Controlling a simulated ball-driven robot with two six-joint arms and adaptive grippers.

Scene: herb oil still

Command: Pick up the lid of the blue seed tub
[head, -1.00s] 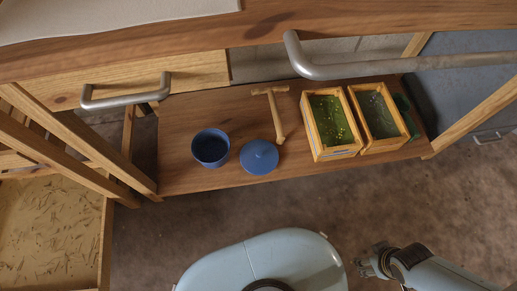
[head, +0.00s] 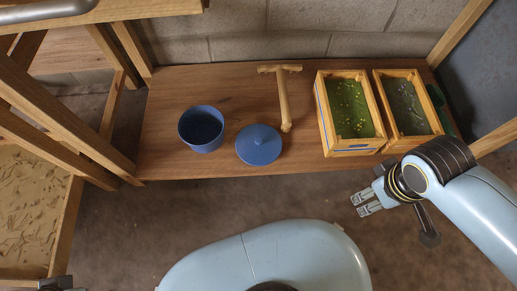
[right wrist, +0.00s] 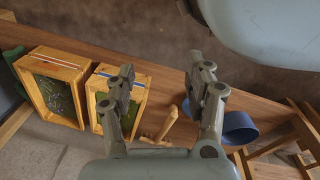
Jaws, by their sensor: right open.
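The blue lid (head: 259,145), round with a small knob on top, lies flat on the low wooden shelf (head: 230,80). The open blue seed tub (head: 201,129) stands just left of it, apart from it. My right gripper (head: 363,204) is open and empty over the floor, to the right of the lid and nearer to me. In the right wrist view its two fingers (right wrist: 162,85) are spread with nothing between the tips. There the right-hand finger hides most of the lid, and the tub (right wrist: 240,127) shows beyond it. A small grey part at the bottom left edge (head: 60,284) may be my left gripper.
A wooden mallet-like tool (head: 284,100) lies behind the lid. Two wooden boxes (head: 325,117) (head: 383,103) with green contents stand to the right on the shelf. A block wall is behind. Wooden posts (head: 60,135) stand at the left. The floor before the shelf is clear.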

